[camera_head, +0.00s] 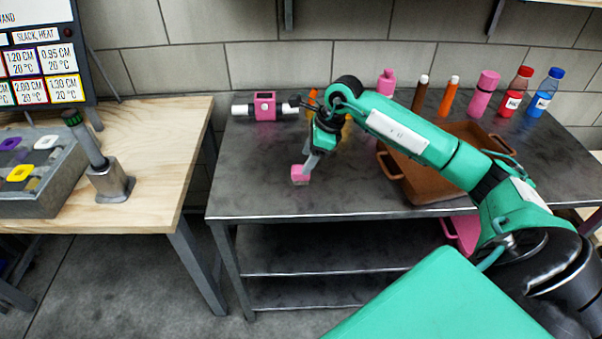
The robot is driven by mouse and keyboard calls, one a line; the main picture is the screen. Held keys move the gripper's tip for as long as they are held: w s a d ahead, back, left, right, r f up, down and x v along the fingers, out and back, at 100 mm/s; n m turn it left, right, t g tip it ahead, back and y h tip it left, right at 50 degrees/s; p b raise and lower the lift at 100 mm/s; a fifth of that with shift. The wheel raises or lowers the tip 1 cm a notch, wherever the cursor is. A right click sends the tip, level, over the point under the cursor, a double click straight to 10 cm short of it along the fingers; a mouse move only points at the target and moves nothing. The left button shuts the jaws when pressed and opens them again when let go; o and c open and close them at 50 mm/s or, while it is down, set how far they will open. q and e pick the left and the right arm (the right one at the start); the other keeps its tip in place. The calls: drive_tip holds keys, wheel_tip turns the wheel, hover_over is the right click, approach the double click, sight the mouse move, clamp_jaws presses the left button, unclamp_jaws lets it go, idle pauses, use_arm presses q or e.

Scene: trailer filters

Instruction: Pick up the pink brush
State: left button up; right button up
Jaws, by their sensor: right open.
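A small pink block-like thing with a pale side (300,175) is on the dark metal table, left of its middle; it looks like the pink brush, but its full shape is hard to make out. My right gripper (311,160) points down just above it and to its right, its fingers close to the pink thing. The right gripper is open; from this angle I cannot tell whether the fingers touch or straddle the pink thing. My right arm comes in from the right across the table. My left gripper is not in view.
A pink device with white ends (265,106) lies behind the gripper. A brown tray (430,190) is under my arm on the right. Several bottles, including a red one (515,92), stand at the back right. A wooden table (160,140) is at left. The table's front left is clear.

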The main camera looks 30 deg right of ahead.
sight(301, 168)
drive_tip(key=shift+w+a+f, duration=0.15)
drive_tip(key=shift+f, duration=0.35)
drive_tip(key=x, duration=0.2)
drive_tip(key=p+x, duration=0.1)
drive_tip(key=x, duration=0.2)
drive_tip(key=shift+w+d+f, duration=0.1)
drive_tip(key=shift+d, duration=0.1)
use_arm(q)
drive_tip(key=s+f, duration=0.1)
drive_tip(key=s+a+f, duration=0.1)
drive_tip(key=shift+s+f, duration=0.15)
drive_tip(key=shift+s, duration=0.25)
use_arm(e)
drive_tip(key=c, duration=1.1)
